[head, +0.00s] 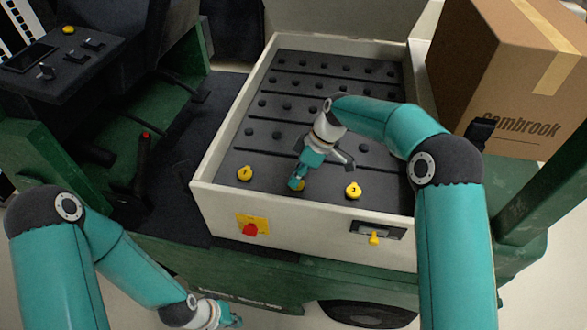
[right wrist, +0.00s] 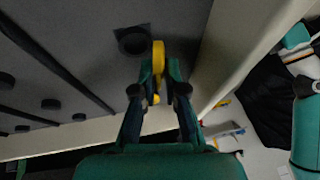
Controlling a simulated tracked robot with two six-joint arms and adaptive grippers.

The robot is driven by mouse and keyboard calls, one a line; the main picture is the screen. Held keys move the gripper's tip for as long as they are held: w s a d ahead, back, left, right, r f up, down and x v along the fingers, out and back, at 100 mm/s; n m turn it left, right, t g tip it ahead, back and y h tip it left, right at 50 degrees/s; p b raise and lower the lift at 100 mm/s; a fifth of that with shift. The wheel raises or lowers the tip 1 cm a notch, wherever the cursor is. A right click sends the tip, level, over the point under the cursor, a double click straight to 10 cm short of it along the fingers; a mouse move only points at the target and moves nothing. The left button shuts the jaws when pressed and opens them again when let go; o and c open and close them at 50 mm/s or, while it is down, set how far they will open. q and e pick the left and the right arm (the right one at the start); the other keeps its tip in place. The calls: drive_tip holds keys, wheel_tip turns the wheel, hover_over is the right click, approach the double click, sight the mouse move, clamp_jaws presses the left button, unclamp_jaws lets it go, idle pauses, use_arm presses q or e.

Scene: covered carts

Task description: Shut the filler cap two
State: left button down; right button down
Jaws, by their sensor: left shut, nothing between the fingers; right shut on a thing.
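Filler cap two (head: 300,185) is the middle yellow cap in the front row of the dark battery top, mostly hidden by my right gripper (head: 297,181). In the right wrist view filler cap two (right wrist: 158,62) shows edge-on as a yellow disc, standing up beside a dark round opening (right wrist: 132,42). My right gripper (right wrist: 159,75) is shut on it. My left gripper (head: 236,321) is shut and empty, low at the bottom edge of the head view, outside the cart.
A yellow cap (head: 245,173) lies to the left and cap three (head: 353,190) to the right. The white tray wall (head: 310,228) carries a red switch (head: 251,230) and a yellow-handled latch (head: 374,238). A cardboard box (head: 500,85) stands at the right.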

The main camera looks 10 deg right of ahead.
drive_tip(key=shift+w+d+r+g+y+p, duration=0.1)
drive_tip(key=shift+w+d+g+y+p, duration=0.15)
drive_tip(key=shift+w+g+p, duration=0.55)
drive_tip(key=shift+m+g+y+p, duration=0.3)
drive_tip(key=shift+g+p, duration=0.2)
drive_tip(key=shift+p, duration=0.3)
drive_tip(key=shift+d, duration=0.1)
drive_tip(key=c, duration=1.2)
unclamp_jaws()
drive_tip(key=shift+f, duration=0.2)
wheel_tip(320, 180, up, 10)
drive_tip(key=shift+f, duration=0.1)
